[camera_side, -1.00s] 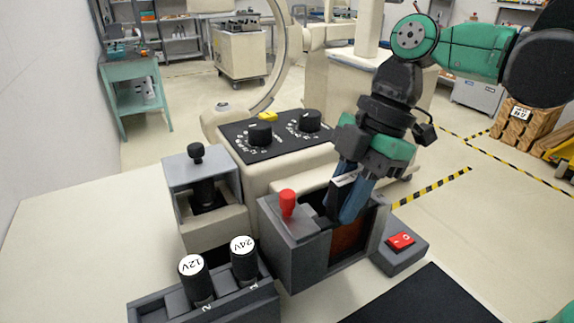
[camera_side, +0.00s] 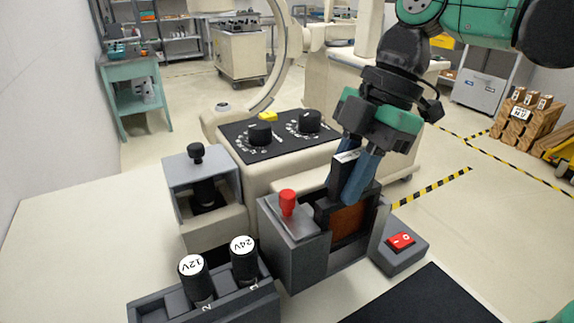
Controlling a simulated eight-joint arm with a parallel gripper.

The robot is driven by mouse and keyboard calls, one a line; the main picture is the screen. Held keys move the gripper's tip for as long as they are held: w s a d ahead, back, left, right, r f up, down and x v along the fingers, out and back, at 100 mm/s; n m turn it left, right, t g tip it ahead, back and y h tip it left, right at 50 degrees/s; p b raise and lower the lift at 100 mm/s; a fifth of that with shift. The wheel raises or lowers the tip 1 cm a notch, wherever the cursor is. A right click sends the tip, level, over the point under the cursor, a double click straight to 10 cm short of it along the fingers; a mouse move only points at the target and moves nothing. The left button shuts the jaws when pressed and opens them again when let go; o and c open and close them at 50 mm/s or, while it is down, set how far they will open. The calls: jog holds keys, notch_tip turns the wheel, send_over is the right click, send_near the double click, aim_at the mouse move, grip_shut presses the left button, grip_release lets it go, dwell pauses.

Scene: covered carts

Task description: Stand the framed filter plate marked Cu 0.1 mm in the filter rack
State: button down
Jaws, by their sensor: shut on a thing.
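My gripper (camera_side: 354,193) has blue fingers and is shut on a framed filter plate. The plate has a black frame and a copper-orange sheet (camera_side: 350,222); a black tab with a white label (camera_side: 346,157) stands up beside the fingers. The label is too small to read. The plate is upright, with its lower part inside the open front of a grey box (camera_side: 302,252) with a red knob (camera_side: 288,201) on its top left. I cannot tell whether the plate touches the bottom or whether this box is the filter rack.
A red switch (camera_side: 401,241) on a grey block stands right of the box. A holder (camera_side: 229,306) with the 12V and 24V cylinders is front left. A dial panel (camera_side: 276,133) rises behind. A black mat (camera_side: 428,300) lies clear at the front right.

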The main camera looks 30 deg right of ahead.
jog(key=shift+r, duration=3.6)
jog(key=shift+r, duration=0.25)
jog(key=shift+r, duration=0.3)
notch_tip(320, 180, up, 4)
jog(key=s+a, duration=0.4)
jog(key=a, duration=0.4)
jog(key=s+a, duration=0.3)
jog(key=a, duration=0.6)
notch_tip(320, 180, down, 18)
jog(key=shift+d+r, duration=0.2)
jog(key=shift+d, duration=0.2)
jog(key=shift+f, duration=0.15)
notch_tip(320, 180, down, 7)
